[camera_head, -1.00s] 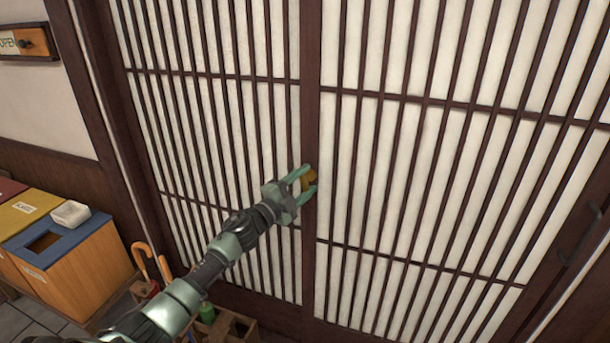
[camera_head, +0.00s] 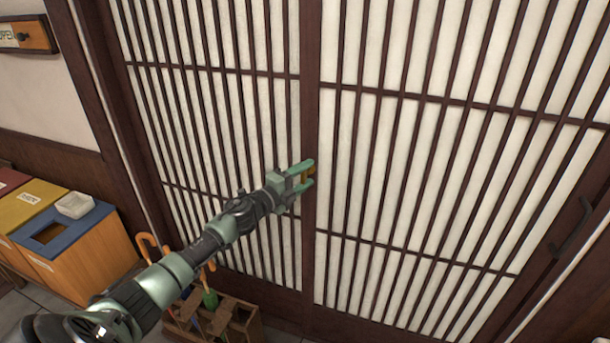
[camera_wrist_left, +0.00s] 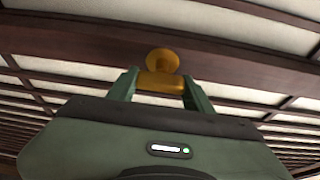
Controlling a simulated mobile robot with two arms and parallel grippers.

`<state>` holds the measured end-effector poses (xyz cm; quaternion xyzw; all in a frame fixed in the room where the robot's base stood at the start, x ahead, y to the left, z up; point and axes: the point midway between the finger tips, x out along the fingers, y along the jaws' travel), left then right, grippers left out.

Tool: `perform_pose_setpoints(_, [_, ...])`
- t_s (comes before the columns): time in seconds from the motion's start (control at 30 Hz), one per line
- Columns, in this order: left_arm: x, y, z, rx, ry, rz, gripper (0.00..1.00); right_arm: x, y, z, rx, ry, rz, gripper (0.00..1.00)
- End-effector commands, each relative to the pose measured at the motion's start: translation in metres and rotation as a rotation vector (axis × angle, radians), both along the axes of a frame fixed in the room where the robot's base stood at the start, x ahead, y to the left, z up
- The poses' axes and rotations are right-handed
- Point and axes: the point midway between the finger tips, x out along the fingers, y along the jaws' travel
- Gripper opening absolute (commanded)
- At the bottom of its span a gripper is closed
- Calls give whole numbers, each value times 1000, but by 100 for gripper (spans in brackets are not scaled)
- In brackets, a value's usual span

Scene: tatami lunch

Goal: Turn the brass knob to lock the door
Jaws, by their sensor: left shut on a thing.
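The brass knob (camera_head: 311,170) sits on the dark middle stile of the slatted sliding door (camera_head: 312,100). My left gripper (camera_head: 309,172) reaches in from the left and is shut on the knob, one finger on each side of it. In the left wrist view the knob (camera_wrist_left: 162,82) shows between the two green fingers, with a round brass part (camera_wrist_left: 162,61) just beyond it. Most of the knob is hidden by the fingers in the head view. My right gripper is not in view.
Wooden bins with a blue top (camera_head: 60,232) and a yellow top (camera_head: 28,207) stand at the left, a white box (camera_head: 75,205) on the blue one. An umbrella stand (camera_head: 240,325) is low by the door. An OPEN sign (camera_head: 22,35) hangs on the left wall.

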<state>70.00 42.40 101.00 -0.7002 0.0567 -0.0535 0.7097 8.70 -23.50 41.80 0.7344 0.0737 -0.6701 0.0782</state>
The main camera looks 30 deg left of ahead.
Motion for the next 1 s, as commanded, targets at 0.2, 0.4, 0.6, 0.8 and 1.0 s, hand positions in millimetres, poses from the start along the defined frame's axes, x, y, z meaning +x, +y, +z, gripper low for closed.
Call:
perform_pose_setpoints(0.2, [0, -1, -2, 5, 3, -1, 65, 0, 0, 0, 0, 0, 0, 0])
perform_pose_setpoints(0.4, [0, 0, -1, 2, 2, -1, 73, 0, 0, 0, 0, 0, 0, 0])
perform_pose_setpoints(0.6, [-3, 0, -1, 2, 1, -1, 73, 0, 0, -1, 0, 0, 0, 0])
perform_pose_setpoints(0.8, [-27, 4, -3, 5, 3, -2, 73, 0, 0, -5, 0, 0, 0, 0])
perform_pose_setpoints(1.0, [-57, 8, -4, 4, 5, -3, 73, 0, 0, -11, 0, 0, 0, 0])
